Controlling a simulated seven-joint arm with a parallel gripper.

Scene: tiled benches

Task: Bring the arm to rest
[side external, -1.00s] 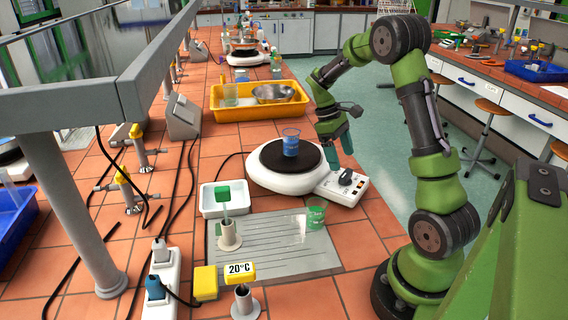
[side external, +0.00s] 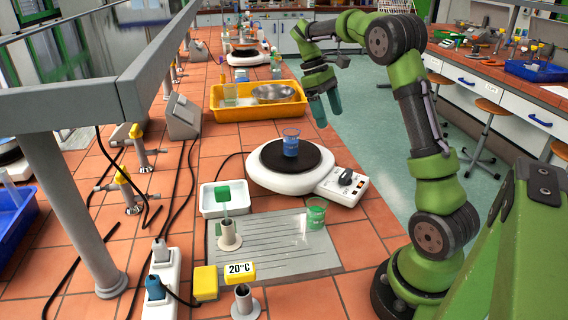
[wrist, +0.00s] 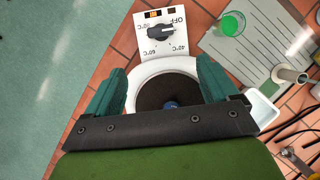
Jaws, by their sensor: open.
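My gripper (side external: 326,110) is open and empty in the side external view. It hangs fingers down, above and behind the hot plate and to the right of the yellow tray. In the wrist view its two teal fingers (wrist: 162,92) stand apart with nothing held between them. The hot plate (side external: 262,178) is white with a dark round top. A beaker of blue liquid (side external: 291,147) stands on that top. In the wrist view the hot plate (wrist: 150,69) lies below the fingers, and only a bit of blue shows above the gripper's dark edge.
A yellow tray (side external: 219,117) with a metal bowl (side external: 274,93) stands behind the hot plate. A green-liquid beaker (side external: 316,216) stands on the grey draining board (side external: 290,258). A white dish (side external: 209,208) and a 20°C display (side external: 241,270) are nearby.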

